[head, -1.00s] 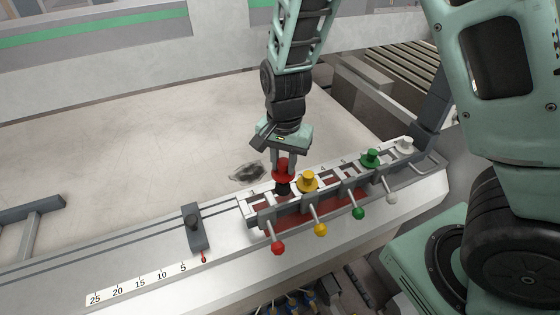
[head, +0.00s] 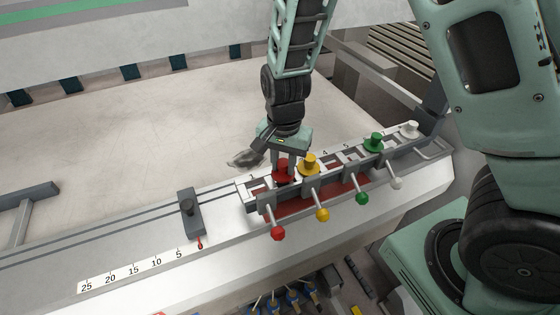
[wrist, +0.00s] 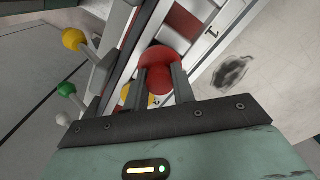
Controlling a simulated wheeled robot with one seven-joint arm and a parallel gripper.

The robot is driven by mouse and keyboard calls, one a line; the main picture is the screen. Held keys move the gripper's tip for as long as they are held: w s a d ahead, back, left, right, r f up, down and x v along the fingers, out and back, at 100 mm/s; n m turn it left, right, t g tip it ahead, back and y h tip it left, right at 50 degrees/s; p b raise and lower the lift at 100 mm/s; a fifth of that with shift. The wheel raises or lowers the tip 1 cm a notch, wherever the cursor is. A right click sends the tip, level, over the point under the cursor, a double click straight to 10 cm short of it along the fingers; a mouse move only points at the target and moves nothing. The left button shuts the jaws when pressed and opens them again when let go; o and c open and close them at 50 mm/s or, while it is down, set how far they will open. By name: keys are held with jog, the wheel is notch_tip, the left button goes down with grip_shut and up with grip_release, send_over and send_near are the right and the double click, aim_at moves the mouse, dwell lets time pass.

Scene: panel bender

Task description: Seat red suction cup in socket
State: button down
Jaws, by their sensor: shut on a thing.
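The red suction cup (head: 284,171) is between the fingers of my gripper (head: 284,160), at the left part of the socket rail (head: 246,191). It also shows in the wrist view (wrist: 160,72), with the fingers (wrist: 163,88) shut on its red top. Its lower part is hidden, so I cannot tell whether it sits fully in a socket. The yellow cup (head: 309,164) stands close to its right. The green cup (head: 373,142) and the white cup (head: 409,129) stand farther right on the rail.
Levers with red (head: 278,233), yellow (head: 322,214), green (head: 362,198) and white (head: 397,183) knobs stick out from the rail's front. A dark slider block (head: 191,214) and a numbered scale (head: 135,268) lie to the left. The pale table behind is largely clear.

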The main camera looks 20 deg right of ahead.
jog(key=c, duration=1.1)
grip_release()
jog(key=shift+r, duration=0.15)
notch_tip(320, 180, up, 17)
jog(key=shift+a+r+b, duration=0.1)
jog(key=shift+r+b, duration=0.05)
jog(key=shift+b, duration=0.6)
jog(key=s+a+f+n+b, duration=0.2)
jog(key=s+f+n, duration=0.1)
jog(key=s+n, duration=0.2)
jog(key=s+a+f+n+b, duration=0.1)
jog(key=s+a+f+n, duration=0.1)
jog(key=s+f+n, duration=0.2)
jog(key=s+a+f+n+b, duration=0.2)
jog(key=s+n, duration=0.5)
jog(key=s, duration=0.4)
jog(key=shift+a+f+n+y+b, duration=0.1)
jog(key=shift+f+n+y+b, duration=0.25)
jog(key=shift+f, duration=0.35)
